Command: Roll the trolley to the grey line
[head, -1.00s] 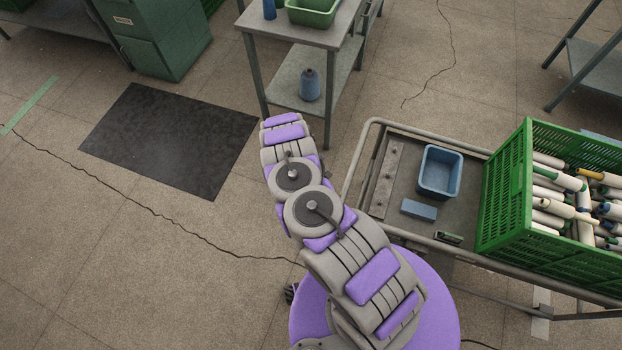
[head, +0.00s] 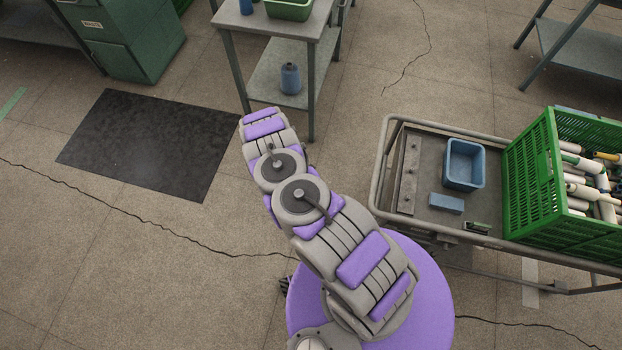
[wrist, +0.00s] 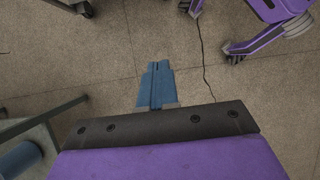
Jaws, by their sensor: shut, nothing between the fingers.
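The trolley (head: 425,218), a grey metal deck with a tubular end rail, stands at the right in the head view, with its far end out of frame. It carries a green crate (head: 535,190) of bobbins, a blue bin (head: 465,165) and a blue block (head: 446,203). A pale grey strip (head: 530,283) lies on the floor beside the trolley's lower frame; I cannot tell whether it is the grey line. My gripper (wrist: 158,66) shows in the wrist view, blue fingers together and empty above bare floor. In the head view my arm hides it. It is clear of the trolley.
A grey table (head: 275,70) with a blue cone (head: 290,78) on its shelf stands ahead of my arm. A black mat (head: 150,145) lies at the left, near a green cabinet (head: 125,45). Another table (head: 575,55) stands at back right. Floor between table and trolley is clear.

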